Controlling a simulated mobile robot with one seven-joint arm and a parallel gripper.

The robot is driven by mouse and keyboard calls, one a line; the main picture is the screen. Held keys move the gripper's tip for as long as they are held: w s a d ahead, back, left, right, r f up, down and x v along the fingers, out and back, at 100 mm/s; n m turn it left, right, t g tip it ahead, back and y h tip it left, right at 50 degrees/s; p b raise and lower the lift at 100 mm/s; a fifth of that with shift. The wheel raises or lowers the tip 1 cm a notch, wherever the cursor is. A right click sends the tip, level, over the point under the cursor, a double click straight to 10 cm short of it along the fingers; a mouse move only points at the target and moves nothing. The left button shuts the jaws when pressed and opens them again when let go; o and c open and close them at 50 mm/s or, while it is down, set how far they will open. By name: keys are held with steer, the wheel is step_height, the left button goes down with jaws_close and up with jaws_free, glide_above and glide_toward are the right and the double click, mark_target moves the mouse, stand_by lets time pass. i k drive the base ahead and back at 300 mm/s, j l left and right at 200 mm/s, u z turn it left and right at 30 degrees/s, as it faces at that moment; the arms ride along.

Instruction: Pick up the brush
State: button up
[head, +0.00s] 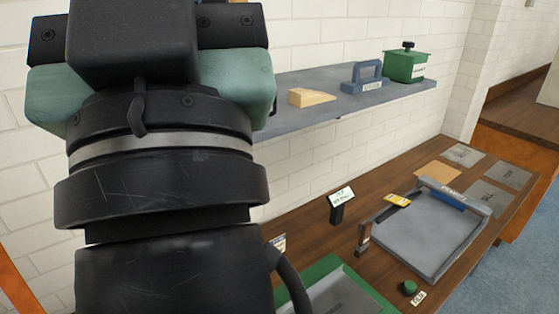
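I cannot pick out the brush for certain. A small brown upright piece with a pale end (365,236) stands by the left edge of the grey tray and may be it, but it is too small to tell. My arm's end (150,95), black with teal sides, fills the left of the head view, close to the camera. Its fingertips do not show, so I cannot tell whether my gripper is open or holds anything. The arm hides the left part of the wooden bench and shelf. The brown piece stands apart from the arm, to its right.
The wooden bench (318,248) carries the grey tray (425,240), a green-framed tray (318,270), a yellow-black item (397,200), a black label stand (338,208) and a green knob (409,287). The wall shelf (345,102) holds a wooden wedge (310,97), blue-handled tool (365,78) and green box (407,67).

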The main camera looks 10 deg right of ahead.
mark_target(361, 249)
steer(key=i+l+z, duration=0.1)
steer(key=l, duration=0.35)
steer(key=i+l, duration=0.1)
steer(key=l, duration=0.3)
steer(key=i+l+z, duration=0.15)
steer(key=l, duration=0.25)
steer(key=i+l, duration=0.1)
steer(key=l, duration=0.35)
steer(key=i+l+z, duration=0.15)
steer(key=l, duration=0.25)
steer(key=i, duration=0.45)
